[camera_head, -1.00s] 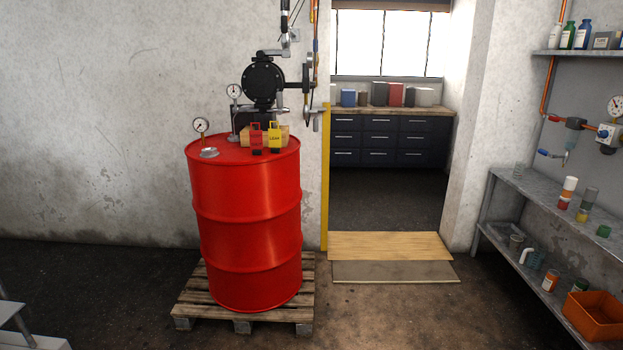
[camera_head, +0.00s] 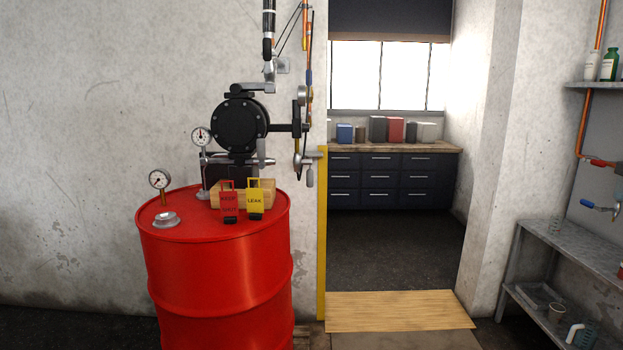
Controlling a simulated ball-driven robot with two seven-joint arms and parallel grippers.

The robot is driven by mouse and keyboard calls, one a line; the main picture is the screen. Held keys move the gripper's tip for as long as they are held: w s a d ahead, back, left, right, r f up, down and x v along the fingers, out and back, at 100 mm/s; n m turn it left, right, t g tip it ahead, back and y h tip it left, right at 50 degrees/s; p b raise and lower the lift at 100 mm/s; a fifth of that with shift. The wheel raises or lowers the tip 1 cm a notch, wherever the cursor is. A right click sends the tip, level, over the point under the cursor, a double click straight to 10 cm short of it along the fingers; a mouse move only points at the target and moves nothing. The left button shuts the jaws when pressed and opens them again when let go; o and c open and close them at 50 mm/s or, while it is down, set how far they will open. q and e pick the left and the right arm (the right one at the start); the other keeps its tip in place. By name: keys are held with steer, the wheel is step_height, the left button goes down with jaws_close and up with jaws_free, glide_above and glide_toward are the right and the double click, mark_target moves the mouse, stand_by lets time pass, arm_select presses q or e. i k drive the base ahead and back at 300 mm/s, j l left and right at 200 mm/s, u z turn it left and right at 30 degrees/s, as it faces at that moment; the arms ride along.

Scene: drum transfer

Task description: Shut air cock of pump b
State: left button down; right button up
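A black round pump (camera_head: 240,125) is mounted at the wall above and behind a red drum (camera_head: 220,270). Pipes and small fittings (camera_head: 302,125) run at the pump's right side, near the door edge. A grey lever-like handle (camera_head: 309,175) hangs there. I cannot tell which fitting is the air cock, or whether this pump is pump b. Neither of my grippers is in view.
Two gauges (camera_head: 160,180) (camera_head: 201,137) stand at the drum's left. A doorway with a wooden ramp board (camera_head: 400,311) opens right of the pump, edged by a yellow post (camera_head: 322,240). A grey shelf unit (camera_head: 545,250) stands at the right. Floor shows beyond the doorway.

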mark_target(310, 173)
steer(key=i+l, duration=0.15)
steer(key=i, duration=0.5)
steer(key=i+l, duration=0.2)
steer(key=i, duration=0.45)
